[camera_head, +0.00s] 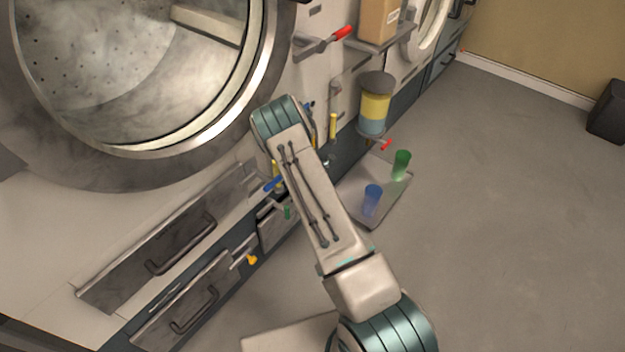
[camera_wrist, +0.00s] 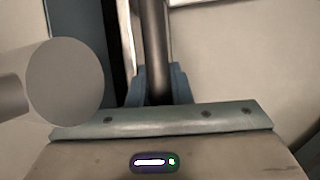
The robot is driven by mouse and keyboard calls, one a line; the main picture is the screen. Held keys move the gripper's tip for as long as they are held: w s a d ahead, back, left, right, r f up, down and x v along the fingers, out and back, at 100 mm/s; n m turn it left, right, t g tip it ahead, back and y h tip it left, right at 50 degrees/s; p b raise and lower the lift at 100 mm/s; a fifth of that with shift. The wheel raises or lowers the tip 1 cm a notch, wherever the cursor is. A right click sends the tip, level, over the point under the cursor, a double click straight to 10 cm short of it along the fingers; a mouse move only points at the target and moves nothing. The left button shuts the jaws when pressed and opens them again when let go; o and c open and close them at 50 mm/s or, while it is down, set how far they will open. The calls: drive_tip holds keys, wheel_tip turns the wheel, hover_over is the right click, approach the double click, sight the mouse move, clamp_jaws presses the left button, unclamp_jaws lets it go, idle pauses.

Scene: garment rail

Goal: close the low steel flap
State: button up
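I cannot tell for sure which panel is the low steel flap. A dark grey steel panel with a bar handle (camera_head: 160,245) sits low under the big round door at left. A second steel panel (camera_head: 185,305) with a similar handle is below it. My arm reaches up across the middle of the head view and hides my gripper there. In the wrist view my gripper (camera_wrist: 160,95) shows as a grey housing with blue parts at a dark upright bar (camera_wrist: 155,40). Whether the blue parts grip the bar is unclear.
A grey plate (camera_head: 385,207) bears a green cup (camera_head: 401,165) and a blue cup (camera_head: 372,199) beside my arm. A yellow-banded canister (camera_head: 375,105) and a red-handled lever (camera_head: 325,40) project from the machine front. A grey cylinder (camera_wrist: 65,82) is close in the wrist view.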

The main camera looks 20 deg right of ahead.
drive_tip(key=p+v, duration=0.2)
drive_tip(key=v, duration=1.1)
drive_tip(key=shift+r, duration=0.35)
drive_tip(key=shift+a, duration=0.15)
drive_tip(key=s+r+m+p, duration=0.4)
drive_tip(key=r+m+p, duration=0.15)
drive_tip(key=r, duration=0.95)
drive_tip(key=s+r+m+p, duration=0.45)
drive_tip(key=r+m, duration=0.25)
drive_tip(key=r, duration=0.9)
drive_tip(key=s+a+r+m+g+y+p, duration=0.1)
drive_tip(key=s+a+r+m+p, duration=0.2)
drive_tip(key=s+r, duration=0.8)
drive_tip(key=s+a+r+m+g+y+p, duration=0.1)
drive_tip(key=s+a+r+m+p, duration=0.2)
drive_tip(key=s+r+m+p, duration=0.5)
drive_tip(key=s+r, duration=0.4)
drive_tip(key=r, duration=0.1)
drive_tip(key=shift+m, duration=0.35)
